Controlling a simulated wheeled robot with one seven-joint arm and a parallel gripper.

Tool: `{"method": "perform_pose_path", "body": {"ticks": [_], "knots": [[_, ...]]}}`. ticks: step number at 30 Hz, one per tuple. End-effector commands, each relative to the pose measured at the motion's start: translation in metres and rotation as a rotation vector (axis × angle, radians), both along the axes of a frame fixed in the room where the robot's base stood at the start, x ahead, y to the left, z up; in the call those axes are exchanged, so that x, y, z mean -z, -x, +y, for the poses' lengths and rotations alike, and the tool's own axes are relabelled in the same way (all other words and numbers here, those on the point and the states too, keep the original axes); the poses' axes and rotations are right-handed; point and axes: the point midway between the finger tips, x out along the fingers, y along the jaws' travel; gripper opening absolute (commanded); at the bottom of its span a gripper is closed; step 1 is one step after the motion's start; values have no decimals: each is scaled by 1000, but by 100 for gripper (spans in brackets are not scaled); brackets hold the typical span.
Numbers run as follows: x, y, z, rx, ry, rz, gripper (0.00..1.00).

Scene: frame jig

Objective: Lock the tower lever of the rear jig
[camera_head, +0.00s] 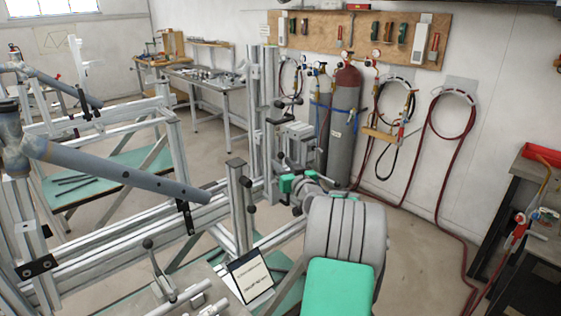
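A shorter post (238,205) stands in front. My grey and green arm reaches up from the bottom right, and its wrist end with my gripper (290,184) is beside the tower's lower part. The fingers are too small and hidden to tell if they are open or touch anything.
A blue-grey frame tube (115,170) lies across the jig's rails at left. A small sign (250,274) stands at the front. Gas cylinders (345,125) and hoses line the back wall. A dark cart (530,240) is at far right. Floor between my arm and cart is largely clear.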

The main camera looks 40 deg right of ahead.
Motion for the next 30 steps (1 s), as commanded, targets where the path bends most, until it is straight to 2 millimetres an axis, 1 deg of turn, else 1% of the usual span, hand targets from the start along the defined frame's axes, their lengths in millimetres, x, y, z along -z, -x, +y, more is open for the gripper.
{"method": "perform_pose_path", "body": {"ticks": [3,9,11,21,30], "knots": [[-1,-7,-2,0,1,0,32],[0,-7,-2,0,0,0,32],[0,-8,-2,0,0,0,28],[0,-8,-2,-1,0,0,0],[0,-8,-2,-1,0,-1,0]]}}
